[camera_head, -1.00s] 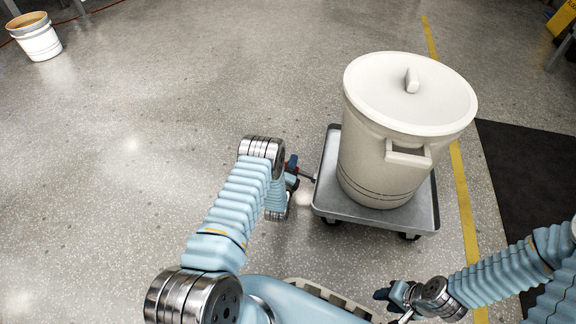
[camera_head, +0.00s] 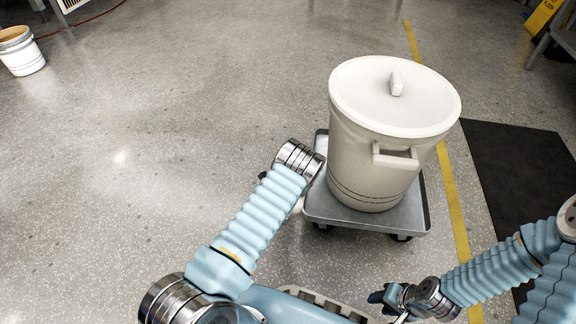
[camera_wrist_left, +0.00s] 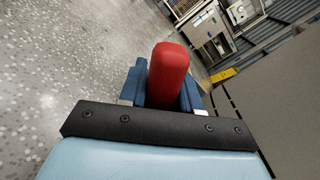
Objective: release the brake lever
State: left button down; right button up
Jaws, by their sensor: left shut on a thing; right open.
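A grey dolly (camera_head: 335,212) stands on the floor, carrying a large lidded cream bin (camera_head: 362,172). In the left wrist view, the red grip of the brake lever (camera_wrist_left: 169,72) stands between the blue fingers of my left gripper (camera_wrist_left: 167,90), which is shut on it. In the head view my left wrist is over the dolly's left edge and hides the left gripper and the lever. My right gripper (camera_head: 386,299) is open and empty, low in the head view, in front of the dolly and apart from it.
A white bucket (camera_head: 22,52) stands far left. A dark mat (camera_head: 520,180) and a yellow floor line (camera_head: 454,205) lie right of the dolly. A yellow sign (camera_head: 541,17) stands at the top right. The floor left of the dolly is clear.

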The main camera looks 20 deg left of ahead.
pick_arm(q)
jog(key=shift+w+r, duration=0.1)
jog(key=shift+r, duration=0.1)
jog(key=c, duration=0.9)
grip_release()
jog(key=shift+f, duration=0.1)
jog(key=p+v, duration=0.1)
jog(key=v, duration=1.3)
jog(key=shift+d+p, duration=0.1)
jog(key=shift+p, duration=0.3)
